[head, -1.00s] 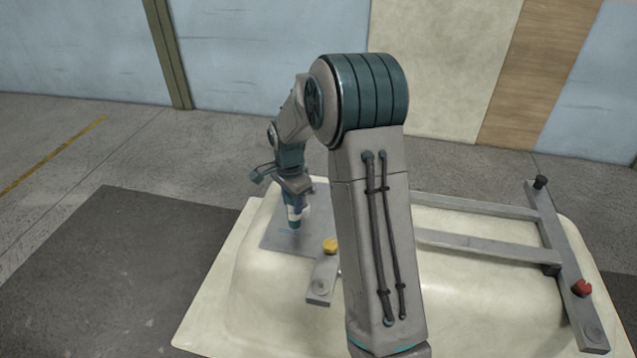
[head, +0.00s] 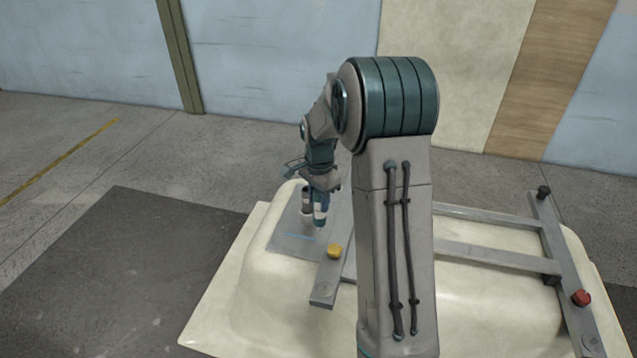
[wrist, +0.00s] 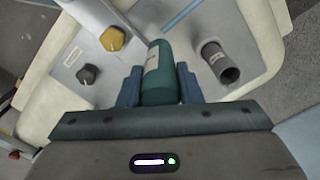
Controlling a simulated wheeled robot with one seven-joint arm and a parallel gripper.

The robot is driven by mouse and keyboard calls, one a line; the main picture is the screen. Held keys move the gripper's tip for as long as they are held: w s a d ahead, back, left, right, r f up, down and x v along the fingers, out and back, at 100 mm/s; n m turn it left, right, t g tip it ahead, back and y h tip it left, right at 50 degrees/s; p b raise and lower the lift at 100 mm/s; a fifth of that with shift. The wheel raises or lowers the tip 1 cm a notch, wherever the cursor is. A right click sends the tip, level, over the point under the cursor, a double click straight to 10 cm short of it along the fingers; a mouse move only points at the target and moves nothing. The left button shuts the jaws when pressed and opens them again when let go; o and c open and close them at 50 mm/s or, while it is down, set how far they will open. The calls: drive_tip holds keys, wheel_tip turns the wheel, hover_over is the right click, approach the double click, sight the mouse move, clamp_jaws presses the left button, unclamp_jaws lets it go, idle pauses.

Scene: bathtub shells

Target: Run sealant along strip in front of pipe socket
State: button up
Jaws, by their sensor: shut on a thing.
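My gripper (head: 320,198) is shut on a teal sealant tube (wrist: 160,75) with a pale label. The tube points down, and its tip is near the grey plate (head: 285,245) on the cream tub shell. The pipe socket (wrist: 220,62), a grey open-ended cylinder with a label, stands on the plate to the tube's right in the wrist view. In the head view the socket (head: 306,200) is just left of the tube. A thin blue strip (wrist: 183,17) lies on the plate; it also shows in the head view (head: 298,236). Whether the tip touches the plate is unclear.
A black knob (wrist: 88,75) is on the plate's left in the wrist view. A grey frame with a red knob (head: 581,298) spans the shell's right side.

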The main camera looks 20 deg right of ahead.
drive_tip(key=shift+a+r+p, duration=0.15)
drive_tip(key=shift+r+p, duration=0.85)
drive_tip(key=shift+r, duration=1)
